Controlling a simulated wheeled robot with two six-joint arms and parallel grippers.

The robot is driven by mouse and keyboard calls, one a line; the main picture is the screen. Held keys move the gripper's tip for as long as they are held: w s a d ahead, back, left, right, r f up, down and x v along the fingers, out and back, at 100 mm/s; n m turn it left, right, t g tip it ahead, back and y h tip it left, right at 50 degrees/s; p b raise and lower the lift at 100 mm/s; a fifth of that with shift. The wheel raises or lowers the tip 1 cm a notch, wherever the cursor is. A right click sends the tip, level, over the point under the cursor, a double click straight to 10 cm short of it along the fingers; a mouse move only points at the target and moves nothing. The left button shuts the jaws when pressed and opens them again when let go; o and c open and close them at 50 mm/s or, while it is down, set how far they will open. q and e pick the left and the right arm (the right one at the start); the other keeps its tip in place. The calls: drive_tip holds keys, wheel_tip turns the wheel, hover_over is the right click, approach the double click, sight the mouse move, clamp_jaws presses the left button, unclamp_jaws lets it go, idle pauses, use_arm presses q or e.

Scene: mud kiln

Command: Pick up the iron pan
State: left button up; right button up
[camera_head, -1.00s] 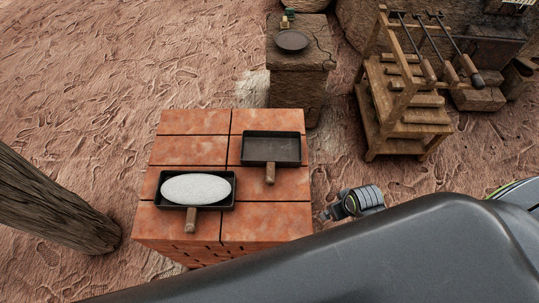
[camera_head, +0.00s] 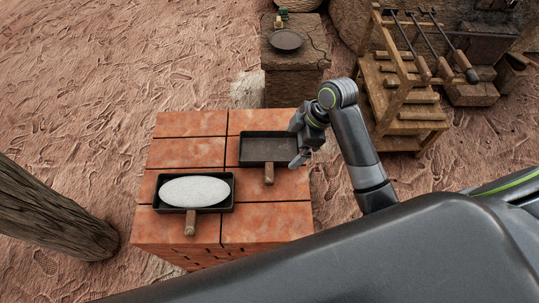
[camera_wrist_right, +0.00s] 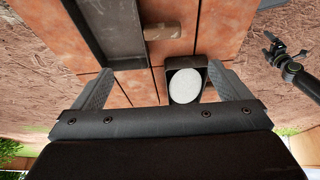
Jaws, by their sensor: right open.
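Two dark rectangular pans with wooden handles sit on the brick block. The empty iron pan (camera_head: 262,150) is at the block's upper right, and its wooden handle (camera_head: 269,174) points toward me. The other pan (camera_head: 158,203) holds a white oval slab (camera_head: 195,191). My right gripper (camera_head: 298,158) is open at the empty pan's right edge; I cannot tell if it touches. A dark jointed part at that view's right, probably my left gripper (camera_wrist_right: 278,46), is too small to read.
The brick block (camera_head: 268,222) has bare brick around the pans. A stone pedestal (camera_head: 290,88) with a round dark plate (camera_head: 287,40) stands behind it. A wooden rack (camera_head: 400,105) with long tools is at right. A thick wooden post (camera_head: 50,212) stands at left.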

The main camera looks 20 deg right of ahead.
hover_over(270, 171)
drive_tip(key=d, duration=0.2)
wheel_tip(270, 171, down, 10)
drive_tip(key=shift+s+x, duration=0.2)
drive_tip(key=shift+x, duration=1.05)
drive_tip(key=shift+s+x, duration=0.25)
drive_tip(key=shift+x, duration=0.95)
drive_tip(key=shift+f, duration=0.1)
drive_tip(key=c, duration=1.4)
